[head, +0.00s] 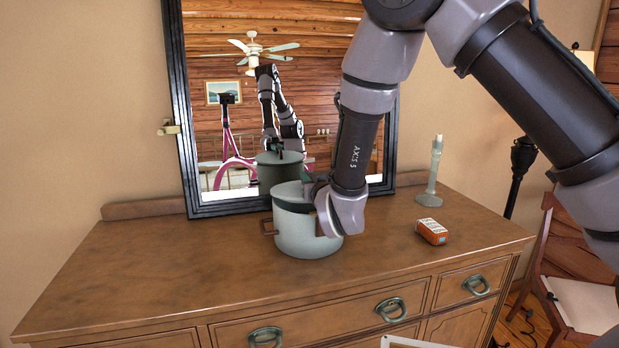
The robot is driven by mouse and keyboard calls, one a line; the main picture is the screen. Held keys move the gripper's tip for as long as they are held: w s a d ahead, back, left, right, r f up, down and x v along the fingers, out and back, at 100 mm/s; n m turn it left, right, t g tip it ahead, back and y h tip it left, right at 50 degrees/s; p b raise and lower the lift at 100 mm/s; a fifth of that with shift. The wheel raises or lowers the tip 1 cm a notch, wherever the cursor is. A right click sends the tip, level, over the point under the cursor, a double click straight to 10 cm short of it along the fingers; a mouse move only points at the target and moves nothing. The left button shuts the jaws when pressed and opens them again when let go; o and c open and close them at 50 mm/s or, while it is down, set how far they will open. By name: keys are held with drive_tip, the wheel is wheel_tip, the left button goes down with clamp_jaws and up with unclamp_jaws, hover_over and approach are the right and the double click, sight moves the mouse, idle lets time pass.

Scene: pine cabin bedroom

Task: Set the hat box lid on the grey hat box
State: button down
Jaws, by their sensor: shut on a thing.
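The grey hat box (298,238) stands upright on the dresser, in front of the mirror. The hat box lid (288,191), a round grey-green disc, is over the box's mouth. A dark strip shows below the lid's front edge, between it and the box rim. I cannot tell whether the lid touches the rim. My gripper (308,188) is at the lid's top right and is shut on it. My wrist hides most of the fingers and the right side of the box and lid.
The wooden dresser (150,270) has bare room on the left. A black-framed mirror (178,110) stands close behind the box and reflects it and my arm. An orange-and-white small box (432,232) and a pale green candlestick-like object (432,175) stand to the right.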

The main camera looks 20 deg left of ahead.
drive_tip(key=shift+d+f, duration=0.1)
drive_tip(key=shift+f, duration=0.2)
drive_tip(key=shift+r, duration=0.6)
drive_tip(key=shift+w+r, duration=0.1)
drive_tip(key=shift+f, duration=0.7)
